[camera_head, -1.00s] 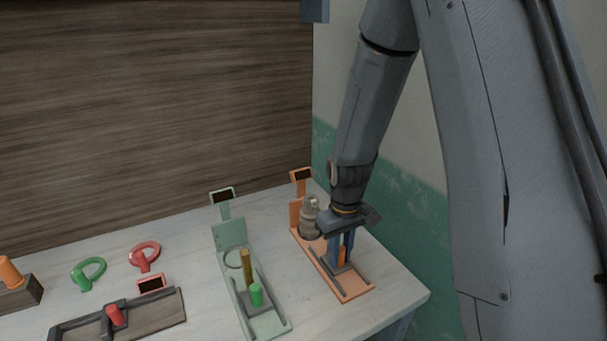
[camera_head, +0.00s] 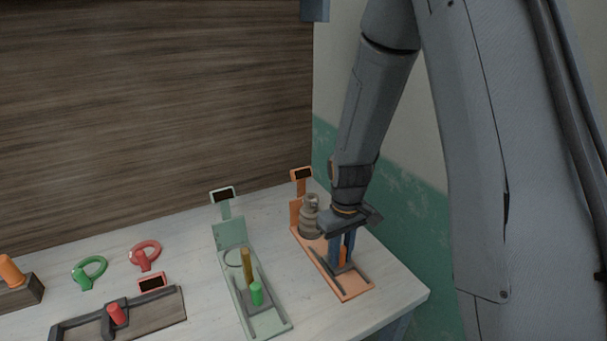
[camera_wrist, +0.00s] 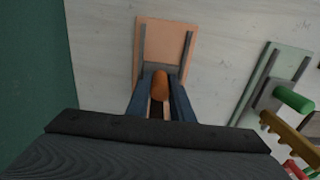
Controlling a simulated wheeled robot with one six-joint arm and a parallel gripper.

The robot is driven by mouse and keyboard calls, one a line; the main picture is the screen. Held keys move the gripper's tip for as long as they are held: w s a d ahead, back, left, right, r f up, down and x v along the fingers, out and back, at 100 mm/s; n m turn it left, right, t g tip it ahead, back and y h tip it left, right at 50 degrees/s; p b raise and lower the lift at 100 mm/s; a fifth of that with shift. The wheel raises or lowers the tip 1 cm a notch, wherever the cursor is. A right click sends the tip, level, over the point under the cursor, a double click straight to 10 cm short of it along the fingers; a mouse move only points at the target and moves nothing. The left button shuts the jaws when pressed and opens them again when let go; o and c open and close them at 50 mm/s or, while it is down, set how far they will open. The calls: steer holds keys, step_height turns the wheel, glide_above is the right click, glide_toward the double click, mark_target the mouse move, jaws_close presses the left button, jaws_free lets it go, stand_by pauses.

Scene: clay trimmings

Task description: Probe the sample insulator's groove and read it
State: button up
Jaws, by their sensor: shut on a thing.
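The insulator (camera_head: 309,218), a grey-brown ribbed piece, stands upright at the back end of the orange fixture (camera_head: 353,287). A small dark display (camera_head: 301,174) stands on a post behind it; I cannot make out a reading. My gripper (camera_head: 343,258) points down over the front half of this fixture. Its blue fingers are shut on the orange knob (camera_wrist: 161,84) of a dark slider between two rails, clearer in the wrist view. The insulator's groove, and whether the slider's tip touches it, cannot be told.
A green fixture (camera_head: 267,324) with a green knob (camera_head: 257,294) and a brass upright bar (camera_head: 247,265) stands to the left. The table's right edge is close.

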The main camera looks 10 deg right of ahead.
steer(key=shift+s+d, duration=0.15)
steer(key=shift+s, duration=0.15)
steer(key=o, duration=2)
steer(key=shift+r, duration=0.1)
step_height(320, 180, up, 7)
steer(key=p, duration=0.6)
steer(key=shift+s, duration=0.1)
